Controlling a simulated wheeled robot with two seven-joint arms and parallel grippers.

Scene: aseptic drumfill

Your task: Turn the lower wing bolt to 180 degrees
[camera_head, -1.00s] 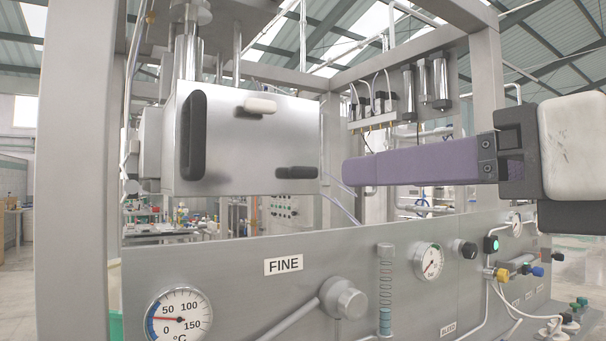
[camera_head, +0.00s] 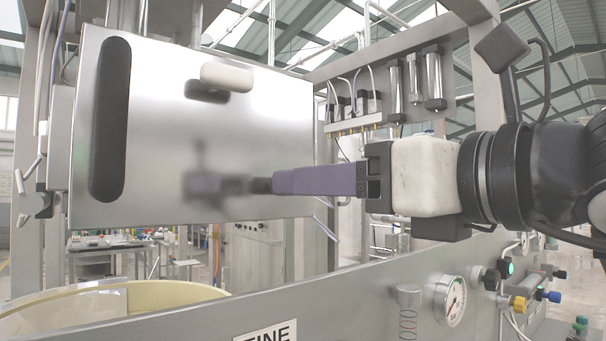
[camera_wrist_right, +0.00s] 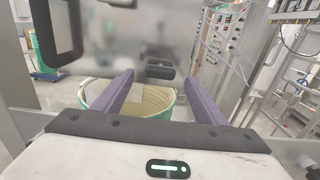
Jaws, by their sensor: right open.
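The lower wing bolt (camera_head: 260,185) is a dark knob low on the right side of the shiny metal door. It also shows in the right wrist view (camera_wrist_right: 160,71), lying flat. My right gripper (camera_head: 282,181) has purple fingers and comes in from the right, pointing left at the bolt. In the wrist view the gripper (camera_wrist_right: 168,82) is open, and the bolt appears between the fingertips. The fingertips overlap the bolt's right end in the head view; whether they touch it I cannot tell. My left gripper is not in view.
A cream upper wing bolt (camera_head: 227,78) sits near the door's top edge. A black handle (camera_head: 110,120) is on the door's left. An open cream-lined drum (camera_head: 190,291) stands below. A front panel with a gauge (camera_head: 449,300) runs under my right arm.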

